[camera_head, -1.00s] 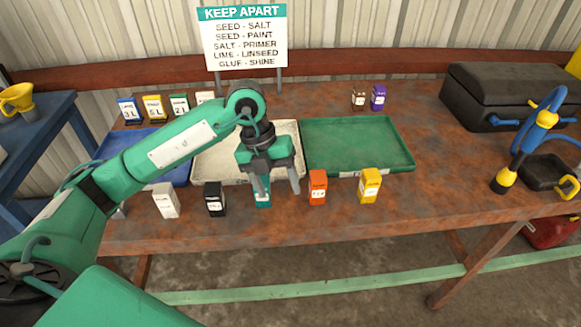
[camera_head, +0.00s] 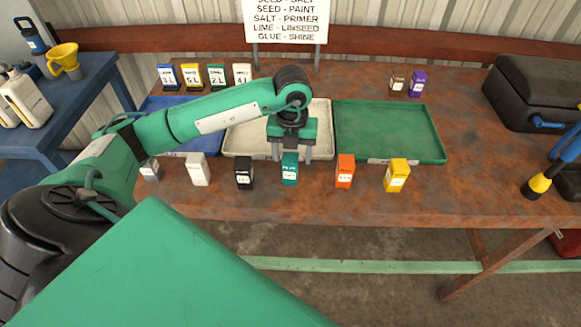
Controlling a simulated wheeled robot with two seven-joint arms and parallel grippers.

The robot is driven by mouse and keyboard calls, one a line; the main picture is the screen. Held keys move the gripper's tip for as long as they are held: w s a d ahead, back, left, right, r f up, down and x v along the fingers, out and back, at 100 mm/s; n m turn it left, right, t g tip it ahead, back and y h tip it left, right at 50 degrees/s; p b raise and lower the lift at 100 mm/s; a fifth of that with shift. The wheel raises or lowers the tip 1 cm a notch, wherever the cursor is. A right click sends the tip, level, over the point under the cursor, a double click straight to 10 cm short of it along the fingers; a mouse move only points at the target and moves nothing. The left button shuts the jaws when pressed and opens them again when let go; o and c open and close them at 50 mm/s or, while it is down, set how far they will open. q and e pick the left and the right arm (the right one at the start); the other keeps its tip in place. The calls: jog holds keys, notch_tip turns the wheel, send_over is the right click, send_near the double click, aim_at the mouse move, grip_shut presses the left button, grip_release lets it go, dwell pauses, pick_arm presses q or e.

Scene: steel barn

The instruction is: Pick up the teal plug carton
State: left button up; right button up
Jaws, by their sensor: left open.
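The teal plug carton (camera_head: 290,170) stands upright on the rusty bench in the front row, between a black carton (camera_head: 244,173) and an orange carton (camera_head: 344,171). My left gripper (camera_head: 292,157) is open and points down at the teal carton's top. Its two fingers show to the left and right of the carton's upper end, with gaps visible. I cannot tell how far down they reach beside it. My right gripper is not in view.
Grey, white (camera_head: 198,169) and yellow (camera_head: 397,175) cartons share the front row. Behind it lie a blue tray, a cream tray (camera_head: 240,141) and an empty green tray (camera_head: 388,132). Several cartons stand at the back. A black case (camera_head: 535,90) sits at right.

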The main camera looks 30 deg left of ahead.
pick_arm(q)
jog(key=f, duration=0.2)
jog(key=f+p, duration=0.1)
jog(key=shift+s+a+f, duration=0.15)
jog(key=shift+a+f, duration=0.1)
jog(key=shift+f, duration=0.55)
jog(key=c, duration=1.1)
jog(key=shift+r, duration=0.1)
jog(key=shift+r+b, duration=0.75)
jog(key=shift+r, duration=9.2)
